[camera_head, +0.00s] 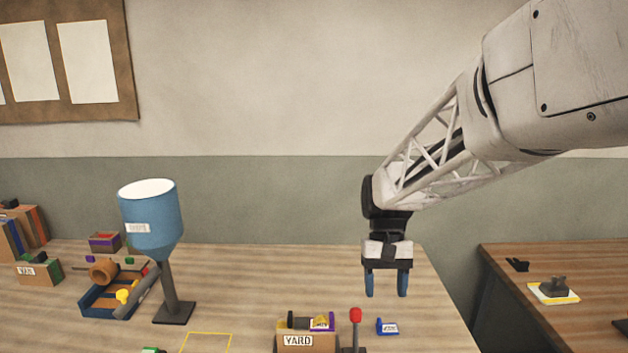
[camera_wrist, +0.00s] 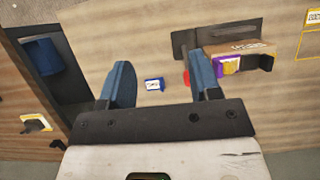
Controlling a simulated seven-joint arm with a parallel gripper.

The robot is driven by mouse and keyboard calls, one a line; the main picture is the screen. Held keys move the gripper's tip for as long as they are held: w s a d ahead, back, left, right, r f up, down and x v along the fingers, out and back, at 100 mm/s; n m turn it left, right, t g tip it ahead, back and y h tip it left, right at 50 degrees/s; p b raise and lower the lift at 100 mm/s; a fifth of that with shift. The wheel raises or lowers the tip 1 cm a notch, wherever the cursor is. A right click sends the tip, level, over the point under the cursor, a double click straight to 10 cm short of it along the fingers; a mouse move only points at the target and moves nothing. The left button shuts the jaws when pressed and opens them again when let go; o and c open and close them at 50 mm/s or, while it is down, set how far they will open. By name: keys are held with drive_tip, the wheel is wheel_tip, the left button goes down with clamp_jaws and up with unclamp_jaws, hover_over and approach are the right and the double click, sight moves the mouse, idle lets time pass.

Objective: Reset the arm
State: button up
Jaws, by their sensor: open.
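My gripper (camera_head: 387,284) hangs fingers-down above the right part of the wooden table (camera_head: 250,290), with its two blue fingers apart and nothing between them. A small blue labelled block (camera_head: 387,327) lies on the table in front of and below the gripper. In the wrist view that block (camera_wrist: 154,85) appears between the fingers but farther off, on the table. My arm reaches in from the upper right.
A blue hopper on a stand (camera_head: 152,215) and a blue tray (camera_head: 95,302) with assorted parts are at left. A gap separates a second table (camera_head: 560,262) at right.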

drive_tip(key=s+d+r+t, duration=0.1)
drive_tip(key=s+d+t, duration=0.1)
drive_tip(key=s, duration=0.8)
drive_tip(key=s+d+r+t, duration=0.1)
drive_tip(key=s+t, duration=0.4)
drive_tip(key=s, duration=0.6)
drive_tip(key=shift+s+d+r, duration=0.2)
drive_tip(key=shift+s+d, duration=0.05)
drive_tip(key=shift+d, duration=0.3)
idle(1.3)
